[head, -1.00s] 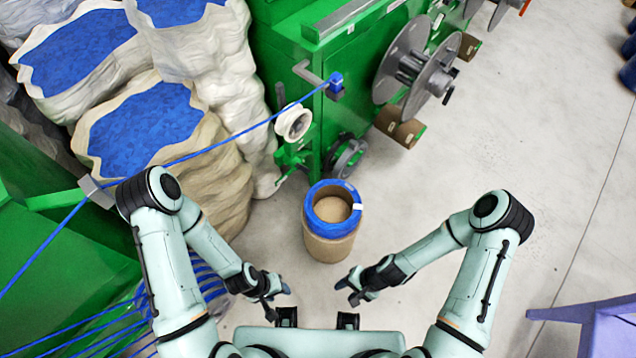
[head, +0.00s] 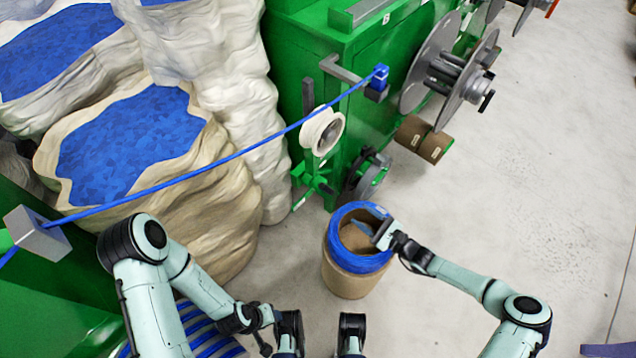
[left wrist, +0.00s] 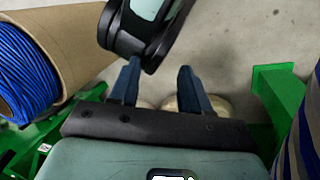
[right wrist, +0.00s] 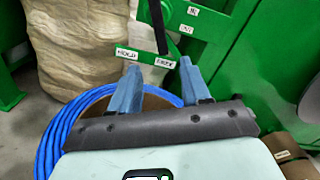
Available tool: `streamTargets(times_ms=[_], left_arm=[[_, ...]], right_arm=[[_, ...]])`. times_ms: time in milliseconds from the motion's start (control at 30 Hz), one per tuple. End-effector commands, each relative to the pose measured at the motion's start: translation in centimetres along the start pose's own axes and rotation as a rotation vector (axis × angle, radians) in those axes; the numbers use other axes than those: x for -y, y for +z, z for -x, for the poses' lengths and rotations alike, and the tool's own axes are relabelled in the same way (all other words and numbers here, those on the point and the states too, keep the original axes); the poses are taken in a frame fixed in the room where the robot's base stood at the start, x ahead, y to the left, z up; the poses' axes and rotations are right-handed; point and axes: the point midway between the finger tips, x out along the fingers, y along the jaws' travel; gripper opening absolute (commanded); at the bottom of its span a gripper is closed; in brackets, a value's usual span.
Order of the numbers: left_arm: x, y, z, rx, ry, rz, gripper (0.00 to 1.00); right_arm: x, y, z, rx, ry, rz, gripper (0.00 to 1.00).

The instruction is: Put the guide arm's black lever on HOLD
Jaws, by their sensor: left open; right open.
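In the right wrist view the black lever (right wrist: 158,25) comes down from the top and ends above a green plate. The plate carries a HOLD label (right wrist: 127,53) on the left and a second, hard-to-read label (right wrist: 165,63) on the right. The lever's lower end is nearer the second label. My right gripper (right wrist: 160,68) is open and empty, its fingertips just short of the plate in the picture. In the head view this gripper (head: 381,237) is over the cable drum. My left gripper (left wrist: 158,80) is open and empty, low at the left in the head view (head: 268,322).
The cardboard drum (head: 352,285) with blue cable stands below my right gripper. A taut blue cable (head: 235,157) runs past a white pulley (head: 322,132) on the green machine (head: 300,45). Big sacks (head: 235,75) stand left.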

Motion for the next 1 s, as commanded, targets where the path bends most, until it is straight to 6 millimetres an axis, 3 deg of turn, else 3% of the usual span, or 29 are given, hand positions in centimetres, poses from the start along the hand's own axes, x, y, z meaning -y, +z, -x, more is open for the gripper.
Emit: streamTargets(times_ms=[267,800,1000], left_arm=[[0.1,-0.2,-0.2,-0.005,0.000,0.000,0.47],[1.1,-4.2,-2.8,-0.117,-0.007,0.010,0.47],[1.4,-5.3,-3.4,-0.146,-0.009,0.012,0.47]], right_arm=[[0.1,-0.1,-0.7,0.001,-0.005,0.000,0.47],[0.0,-0.2,-10.9,0.002,-0.002,-0.002,0.47],[0.0,-0.2,-12.9,0.001,-0.002,0.000,0.47]])
